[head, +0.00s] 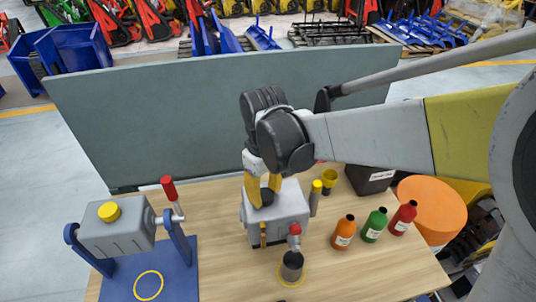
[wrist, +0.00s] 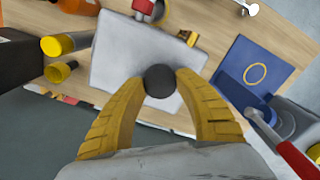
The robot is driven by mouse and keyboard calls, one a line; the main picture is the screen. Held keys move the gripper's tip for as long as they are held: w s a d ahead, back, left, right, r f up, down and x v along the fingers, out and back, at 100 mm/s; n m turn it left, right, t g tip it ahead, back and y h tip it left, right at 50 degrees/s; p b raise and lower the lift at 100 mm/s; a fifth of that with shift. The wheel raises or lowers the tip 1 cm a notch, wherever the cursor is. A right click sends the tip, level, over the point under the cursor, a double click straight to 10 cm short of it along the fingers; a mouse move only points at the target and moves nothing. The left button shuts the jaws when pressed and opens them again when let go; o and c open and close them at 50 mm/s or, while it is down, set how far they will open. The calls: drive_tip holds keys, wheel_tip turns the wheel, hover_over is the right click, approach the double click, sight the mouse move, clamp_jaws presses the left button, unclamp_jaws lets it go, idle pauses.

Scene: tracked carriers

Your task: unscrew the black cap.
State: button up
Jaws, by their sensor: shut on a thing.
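The black cap (head: 266,198) is a small dark round knob on top of the grey box (head: 290,206), in the middle of the table. It also shows in the wrist view (wrist: 160,81), in front of the grey box (wrist: 125,58). My gripper (head: 264,189) has yellow curved fingers and reaches down to the cap from above. In the wrist view its fingertips (wrist: 160,78) are on either side of the cap and shut on it. The joint between cap and box is hidden, so I cannot tell how far it is turned.
A grey tank with a yellow cap (head: 109,212) and a red-handled crank (head: 169,190) stands on a blue base at left. Orange, green (head: 374,226) and red bottles stand at right. A red-topped part (head: 295,230) is at the box's front. A grey panel (head: 180,110) rises behind.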

drive_tip(key=n, duration=0.4)
drive_tip(key=shift+n, duration=0.3)
drive_tip(key=o, duration=1.1)
